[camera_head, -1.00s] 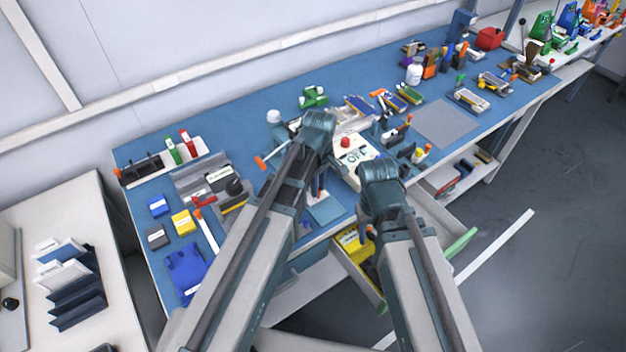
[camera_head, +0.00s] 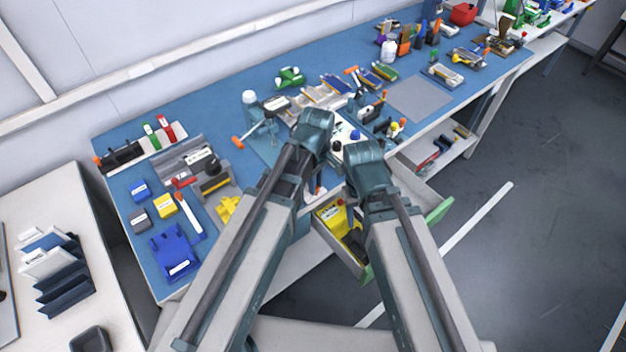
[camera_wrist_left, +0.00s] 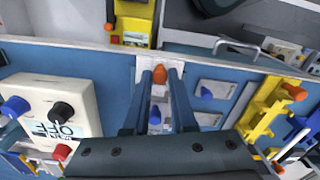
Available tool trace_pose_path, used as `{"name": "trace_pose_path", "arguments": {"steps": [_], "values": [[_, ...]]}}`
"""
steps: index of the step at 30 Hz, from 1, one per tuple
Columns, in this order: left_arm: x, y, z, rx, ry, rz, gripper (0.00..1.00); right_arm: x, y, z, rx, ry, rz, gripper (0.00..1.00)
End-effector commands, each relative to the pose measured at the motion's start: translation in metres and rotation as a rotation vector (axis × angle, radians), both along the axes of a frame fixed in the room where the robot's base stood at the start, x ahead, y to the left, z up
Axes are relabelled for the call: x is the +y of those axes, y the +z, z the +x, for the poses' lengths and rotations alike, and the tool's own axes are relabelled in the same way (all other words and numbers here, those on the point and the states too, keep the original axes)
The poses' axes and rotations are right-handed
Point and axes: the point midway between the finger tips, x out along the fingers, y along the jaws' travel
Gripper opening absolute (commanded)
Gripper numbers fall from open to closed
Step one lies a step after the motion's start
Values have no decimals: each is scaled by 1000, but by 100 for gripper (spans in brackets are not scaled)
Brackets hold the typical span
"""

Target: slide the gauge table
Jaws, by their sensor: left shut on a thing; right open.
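In the left wrist view, my left gripper (camera_wrist_left: 161,80) is shut on an orange knob (camera_wrist_left: 160,75). The knob stands at the front end of a narrow pale strip near the blue bench's front edge. A blue knob (camera_wrist_left: 155,115) sits between my fingers, further back on the strip. I cannot tell for certain which part is the gauge table.
A white box (camera_wrist_left: 60,112) with several knobs stands left of my fingers in the left wrist view; a yellow fixture (camera_wrist_left: 262,112) stands right. An open drawer (camera_head: 340,235) with yellow items juts out below the bench. A grey mat (camera_head: 420,98) lies bare further right.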

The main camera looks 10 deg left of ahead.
Motion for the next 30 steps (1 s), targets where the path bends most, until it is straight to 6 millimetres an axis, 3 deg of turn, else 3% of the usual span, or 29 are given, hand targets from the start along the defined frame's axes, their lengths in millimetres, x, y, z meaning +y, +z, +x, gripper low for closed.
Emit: {"name": "trace_pose_path", "arguments": {"steps": [5, 6, 10, 22, 30], "values": [[-3, -1, -4, 10, -4, -10, 0, 0, 0, 0, 0, 0, 0, 50], [-3, -1, -4, 10, -4, -9, 30, 0, -1, 0, 0, 0, 0, 50], [-3, -1, -4, 8, -4, -8, 53, 0, -1, 0, 0, 0, 0, 50], [-1, 2, -2, 6, -2, -6, 54, 0, 2, 0, 0, 0, 0, 50], [-1, 23, -2, 5, -2, -5, 54, 0, 23, 0, 0, 0, 0, 50]]}}
